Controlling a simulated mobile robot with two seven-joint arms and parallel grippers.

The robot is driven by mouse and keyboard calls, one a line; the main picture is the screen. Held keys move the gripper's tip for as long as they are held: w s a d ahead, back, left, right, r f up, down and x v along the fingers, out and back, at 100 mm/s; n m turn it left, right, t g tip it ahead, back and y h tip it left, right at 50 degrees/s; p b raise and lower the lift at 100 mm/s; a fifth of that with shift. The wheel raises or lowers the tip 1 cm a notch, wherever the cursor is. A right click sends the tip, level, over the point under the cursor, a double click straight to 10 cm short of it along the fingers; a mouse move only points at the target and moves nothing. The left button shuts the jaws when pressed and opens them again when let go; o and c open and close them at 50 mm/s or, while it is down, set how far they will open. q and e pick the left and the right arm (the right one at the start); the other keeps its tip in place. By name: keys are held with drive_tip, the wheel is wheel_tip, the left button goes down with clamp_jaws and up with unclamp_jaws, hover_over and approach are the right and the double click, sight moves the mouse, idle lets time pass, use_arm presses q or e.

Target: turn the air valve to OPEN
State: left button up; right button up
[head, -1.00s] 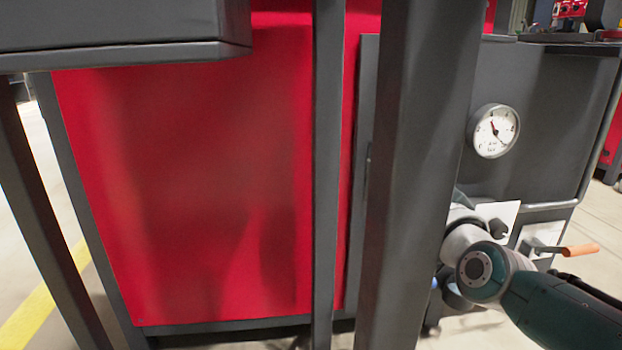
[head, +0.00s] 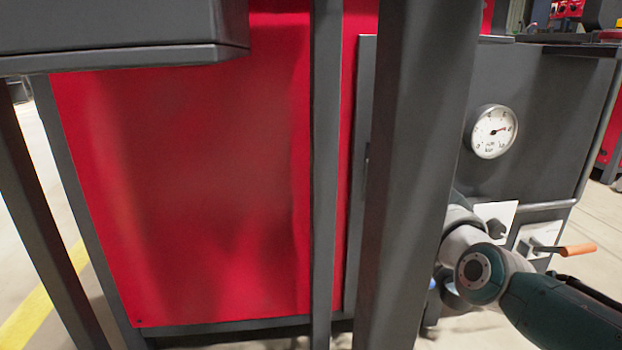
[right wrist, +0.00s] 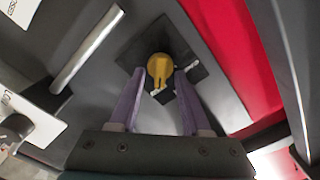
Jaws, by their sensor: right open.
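The air valve is a yellow knob (right wrist: 160,68) on a dark square plate (right wrist: 140,47), seen in the right wrist view. Its narrow ridge points toward the bottom of that picture, near a small white label. Another white label sits to the right of the knob; I cannot read either. My right gripper (right wrist: 159,74) is open, its two purple fingers on either side of the knob with gaps visible. In the head view the valve and right gripper are hidden behind a dark post. My left gripper is not in view.
A round pressure gauge (head: 494,131) sits on the grey panel, its needle pointing right. An orange-handled lever (head: 578,250) is at the lower right. A thick dark post (head: 420,150) stands before the panel. A grey bar (right wrist: 88,48) runs left of the valve.

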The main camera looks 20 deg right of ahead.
drive_tip(key=p+v, duration=0.5)
drive_tip(key=v, duration=0.4)
drive_tip(key=shift+s+a, duration=0.15)
drive_tip(key=shift+s, duration=0.2)
